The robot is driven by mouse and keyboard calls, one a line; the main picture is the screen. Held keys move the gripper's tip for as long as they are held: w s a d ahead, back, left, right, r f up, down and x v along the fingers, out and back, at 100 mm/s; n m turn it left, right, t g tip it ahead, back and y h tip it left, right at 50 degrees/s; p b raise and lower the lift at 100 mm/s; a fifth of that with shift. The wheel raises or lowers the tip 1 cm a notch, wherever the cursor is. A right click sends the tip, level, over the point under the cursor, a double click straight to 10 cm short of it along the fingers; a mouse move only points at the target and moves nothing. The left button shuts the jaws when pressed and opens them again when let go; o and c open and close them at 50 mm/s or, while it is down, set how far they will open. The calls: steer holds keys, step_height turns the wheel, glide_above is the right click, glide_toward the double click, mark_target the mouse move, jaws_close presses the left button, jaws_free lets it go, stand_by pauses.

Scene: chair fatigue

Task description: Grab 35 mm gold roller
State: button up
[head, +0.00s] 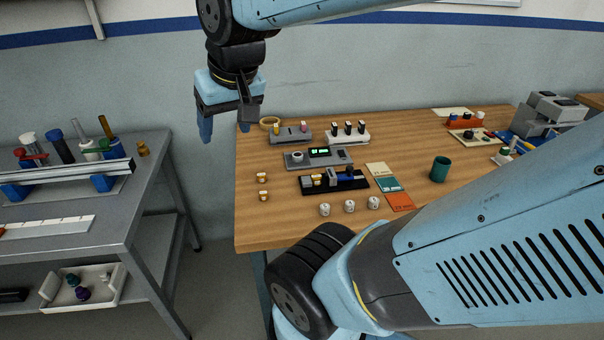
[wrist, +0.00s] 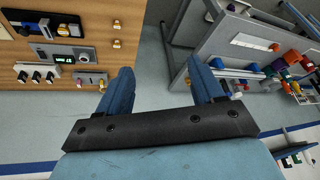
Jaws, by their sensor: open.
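Several gold pieces could be the roller; I cannot read sizes. Two small gold-and-white rollers, an upper one (head: 263,180) and a lower one (head: 263,195), stand on the left of the wooden table (head: 247,222). Both also show in the wrist view (wrist: 117,25) (wrist: 116,43). Another gold piece (head: 143,148) stands on the grey bench, and shows in the wrist view (wrist: 275,47). My gripper (head: 227,122) is open and empty, raised near the table's back left corner. Its fingers show in the wrist view (wrist: 159,72).
The grey bench (head: 130,190) at left carries tools and a rail. A floor gap separates it from the table. Grey devices (head: 318,158), white cylinders (head: 350,206), coloured cards (head: 390,185) and a green cup (head: 440,169) stand on the table. The table's front left is clear.

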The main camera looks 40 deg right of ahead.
steer(key=w+d+f+m+g+h, duration=0.1)
steer(key=w+d+f+m+g, duration=0.25)
steer(key=w+f+m, duration=0.4)
steer(key=w+d+f+m+g+h, duration=0.1)
steer(key=w+d+f+m+g, duration=0.25)
steer(key=f, duration=0.65)
steer(key=w+d+f+m+g+h, duration=0.1)
steer(key=d+f+m+h, duration=0.1)
steer(key=d+f+m, duration=0.1)
steer(key=w+d+f+m+g+h, duration=0.1)
steer(key=d+f+m+h, duration=0.1)
steer(key=d+f+m, duration=0.1)
steer(key=w+d+f+m+g+h, duration=0.1)
steer(key=d+f+m+g+h, duration=0.1)
steer(key=d+f+m, duration=0.1)
steer(key=shift+d+m+h, duration=0.4)
steer(key=shift+d+m, duration=0.2)
steer(key=shift+d, duration=0.15)
steer(key=d+m+h, duration=0.2)
glide_toward(315, 176)
steer(key=x, duration=0.3)
steer(key=shift+s+d+f, duration=0.15)
steer(key=shift+s+f, duration=0.1)
steer(key=shift+x, duration=2.65)
steer(key=shift+w+d+r, duration=0.1)
steer(key=shift+c, duration=0.3)
